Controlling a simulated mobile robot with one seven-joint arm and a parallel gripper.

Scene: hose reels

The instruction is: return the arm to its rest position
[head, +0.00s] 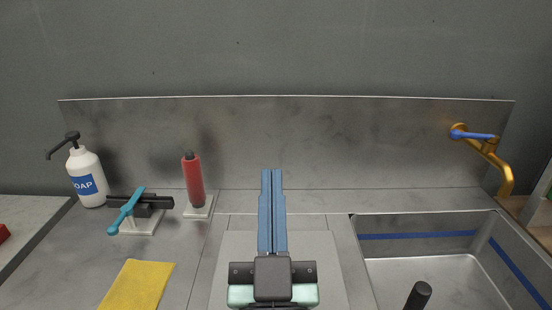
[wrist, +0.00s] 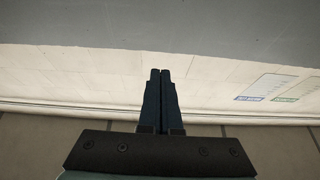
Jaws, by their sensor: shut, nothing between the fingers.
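My gripper (head: 272,174) shows in the head view at the bottom centre, in front of the counter. Its two long blue fingers lie side by side, pointing away from me, with nothing between them. In the wrist view my gripper (wrist: 160,73) also shows with its dark fingertips together and empty. The wrist view faces a pale tiled wall with a grey surface across the top.
On the left of the counter stand a soap bottle (head: 88,178), a turquoise lever (head: 126,211) on a base, a red cylinder (head: 194,182) and a yellow cloth (head: 138,285). A sink (head: 430,270) with a brass tap (head: 490,150) is at right.

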